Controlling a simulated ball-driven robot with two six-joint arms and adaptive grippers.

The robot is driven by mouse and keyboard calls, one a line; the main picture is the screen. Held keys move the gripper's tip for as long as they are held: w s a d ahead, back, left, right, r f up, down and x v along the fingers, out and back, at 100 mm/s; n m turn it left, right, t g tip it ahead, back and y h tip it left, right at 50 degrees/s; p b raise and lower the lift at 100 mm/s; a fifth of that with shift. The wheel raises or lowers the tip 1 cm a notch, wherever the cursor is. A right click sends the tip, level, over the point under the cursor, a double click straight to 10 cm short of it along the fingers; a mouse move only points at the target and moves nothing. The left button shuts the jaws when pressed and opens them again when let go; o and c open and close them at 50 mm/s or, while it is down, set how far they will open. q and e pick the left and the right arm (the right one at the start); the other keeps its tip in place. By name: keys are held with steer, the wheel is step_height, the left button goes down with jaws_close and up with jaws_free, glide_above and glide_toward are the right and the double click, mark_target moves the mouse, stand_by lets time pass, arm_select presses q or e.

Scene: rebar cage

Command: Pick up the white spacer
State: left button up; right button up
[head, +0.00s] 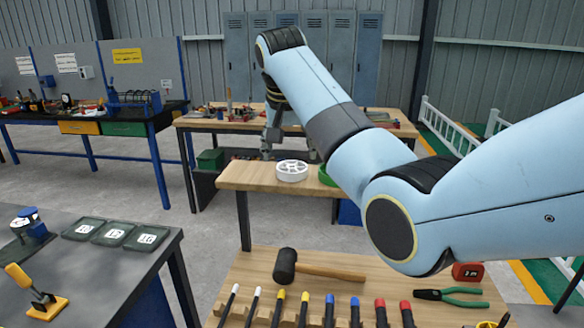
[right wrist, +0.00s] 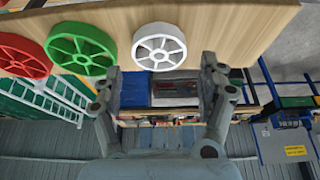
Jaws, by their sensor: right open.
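The white spacer (head: 292,165) is a spoked wheel-shaped ring lying flat on a small wooden table (head: 240,177). It also shows in the right wrist view (right wrist: 141,52), at the table's edge. My right gripper (head: 289,154) is open and empty, just behind the white spacer in the head view. In the right wrist view the open fingers (right wrist: 158,78) stand either side of a gap in line with the white spacer, apart from it. My left gripper is not in view.
A green wheel (right wrist: 82,35) and a red wheel (right wrist: 12,42) lie beside the white spacer. My right arm mostly hides the green one in the head view. A nearer bench holds a mallet (head: 285,266), green-handled pliers (head: 462,302) and several coloured-tip rods.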

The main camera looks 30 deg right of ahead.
mark_target(291, 163)
steer(key=p+x, duration=0.1)
steer(key=x, duration=0.2)
steer(key=shift+w+d+f+p, duration=0.15)
steer(key=shift+d+f+p, duration=0.05)
steer(key=shift+f+p, duration=0.1)
steer(key=shift+w+f, duration=0.1)
steer(key=shift+f, duration=0.25)
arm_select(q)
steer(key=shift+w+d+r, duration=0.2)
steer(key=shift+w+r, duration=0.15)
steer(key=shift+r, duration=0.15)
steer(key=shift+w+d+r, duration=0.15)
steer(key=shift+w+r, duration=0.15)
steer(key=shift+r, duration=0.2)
arm_select(e)
steer(key=shift+f, duration=0.15)
steer(key=shift+c, duration=0.2)
steer(key=c, duration=0.7)
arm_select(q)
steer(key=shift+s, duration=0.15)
